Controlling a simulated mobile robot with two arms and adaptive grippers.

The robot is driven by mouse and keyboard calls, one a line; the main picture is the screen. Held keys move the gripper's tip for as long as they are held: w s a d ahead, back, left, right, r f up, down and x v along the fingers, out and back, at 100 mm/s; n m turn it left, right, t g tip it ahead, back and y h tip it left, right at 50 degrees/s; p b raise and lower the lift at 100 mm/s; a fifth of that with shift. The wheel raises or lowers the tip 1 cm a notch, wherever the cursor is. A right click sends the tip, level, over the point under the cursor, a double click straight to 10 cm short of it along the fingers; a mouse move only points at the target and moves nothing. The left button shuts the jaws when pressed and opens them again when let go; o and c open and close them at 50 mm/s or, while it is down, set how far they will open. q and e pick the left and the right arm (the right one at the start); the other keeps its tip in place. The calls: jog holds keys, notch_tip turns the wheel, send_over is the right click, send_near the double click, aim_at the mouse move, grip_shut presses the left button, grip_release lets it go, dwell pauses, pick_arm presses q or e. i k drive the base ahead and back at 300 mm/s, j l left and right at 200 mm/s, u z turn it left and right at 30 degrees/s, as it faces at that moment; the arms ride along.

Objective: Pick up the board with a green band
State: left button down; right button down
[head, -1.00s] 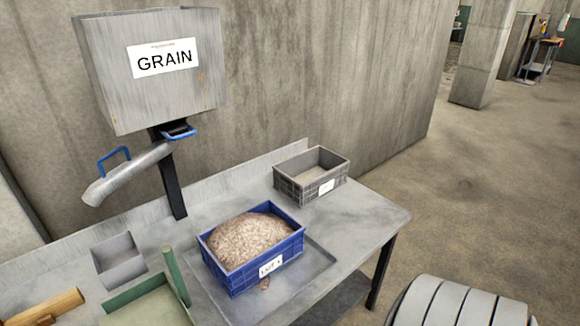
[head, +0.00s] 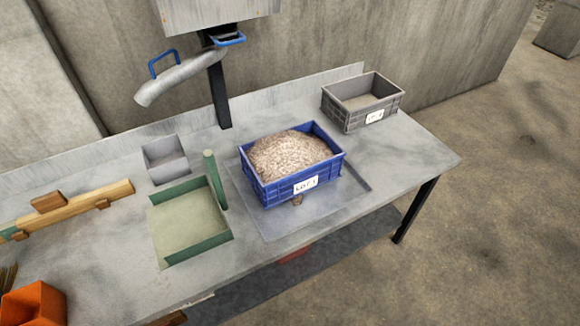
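A long wooden board (head: 85,204) lies on the metal table at the left, along its back side. It has a small wooden block on top and a green band (head: 9,234) near its left end, which is cut off by the picture edge. Neither of my grippers is in view.
A green-walled tray (head: 189,220) and a small grey bin (head: 165,159) stand right of the board. A blue crate of grain (head: 273,182) sits on a shallow metal tray (head: 356,186). A grey crate (head: 347,117) is at the back right. An orange container (head: 33,305) is at bottom left.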

aim_at(53, 208)
jog(key=u, duration=1.65)
jog(key=k+j+u, duration=0.1)
